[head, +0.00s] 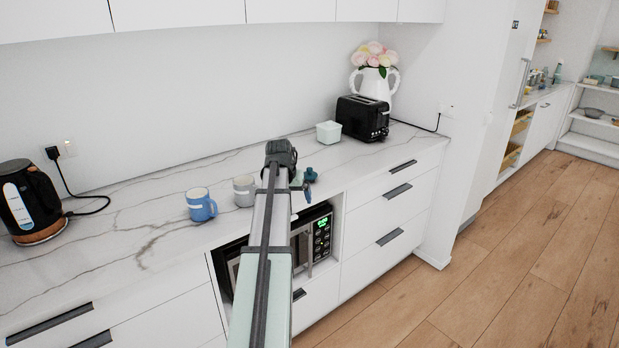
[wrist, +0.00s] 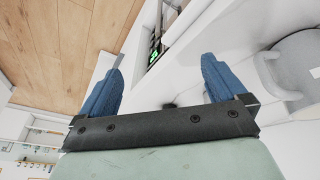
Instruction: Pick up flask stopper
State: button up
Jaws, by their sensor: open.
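My gripper (head: 309,183) is over the front edge of the marble counter, right of the grey mug, with its blue fingers partly hidden by my arm in the head view. In the wrist view my gripper (wrist: 160,85) is open, its two blue fingers wide apart. I see nothing held between them. I cannot make out the flask stopper for certain in either view. A small dark spot (wrist: 169,105) shows between the fingers close to the dark bar, too blurred to name. My arm hides part of the counter in the head view.
A grey mug (head: 244,190) and a blue mug (head: 201,204) stand left of my arm. A pale green box (head: 329,132), black toaster (head: 363,118) and flower jug (head: 374,85) stand farther back. A kettle (head: 30,202) is far left. A microwave (head: 310,243) sits below the counter.

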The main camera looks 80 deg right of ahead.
aim_at(309, 169)
jog(key=s+d+r+m, duration=0.1)
jog(key=d+r+m, duration=0.1)
jog(key=d+r, duration=0.5)
jog(key=s+d+r+m, duration=0.1)
jog(key=d+r+m, duration=0.15)
jog(key=d, duration=0.95)
jog(key=shift+n, duration=0.25)
jog(key=x, duration=0.7)
jog(key=shift+d+f, duration=0.1)
jog(key=shift+f, duration=0.25)
jog(key=shift+w+x, duration=0.15)
jog(key=shift+x, duration=1.2)
jog(key=shift+w+x, duration=0.15)
jog(key=shift+x, duration=1.2)
jog(key=shift+w, duration=0.1)
jog(key=shift+c, duration=0.3)
jog(key=c, duration=1)
